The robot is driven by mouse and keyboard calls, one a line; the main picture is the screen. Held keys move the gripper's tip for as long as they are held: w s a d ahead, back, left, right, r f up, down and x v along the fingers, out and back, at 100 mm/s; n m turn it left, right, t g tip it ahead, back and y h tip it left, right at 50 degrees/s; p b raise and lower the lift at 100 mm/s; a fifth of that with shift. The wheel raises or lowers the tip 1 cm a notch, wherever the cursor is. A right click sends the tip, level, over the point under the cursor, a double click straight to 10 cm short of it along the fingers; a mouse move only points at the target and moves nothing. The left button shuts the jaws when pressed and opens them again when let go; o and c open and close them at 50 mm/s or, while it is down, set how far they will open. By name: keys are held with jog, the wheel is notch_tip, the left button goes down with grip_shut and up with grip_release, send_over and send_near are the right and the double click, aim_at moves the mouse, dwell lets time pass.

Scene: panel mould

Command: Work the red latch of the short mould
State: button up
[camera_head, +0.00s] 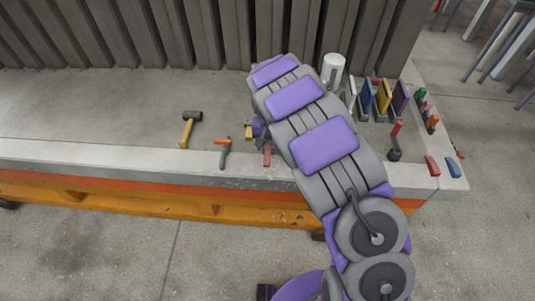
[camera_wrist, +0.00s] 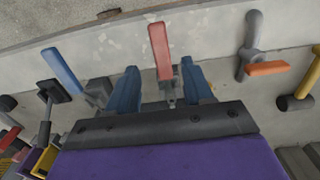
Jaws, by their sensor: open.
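A red latch (camera_wrist: 160,50) with a long flat handle stands between the two blue fingers of my gripper (camera_wrist: 160,84) in the wrist view. The fingers are spread, one on each side of the handle, with a gap showing. Its metal base is partly hidden by the gripper body. In the head view the red latch (camera_head: 267,157) shows at the table's front edge, close to my gripper (camera_head: 257,134), which is small and partly covered by my arm. I cannot tell which mould it belongs to.
An orange-handled latch (camera_head: 222,141) stands just left; a blue-handled latch (camera_wrist: 60,72) is on the other side. Coloured panels (camera_head: 383,95) and another red handle (camera_head: 396,128) stand right. The left tabletop (camera_head: 90,105) is mostly clear.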

aim_at(267, 156)
jog(key=shift+a+f, duration=0.15)
jog(key=shift+f, duration=2.6)
jog(key=shift+c, duration=0.2)
grip_shut()
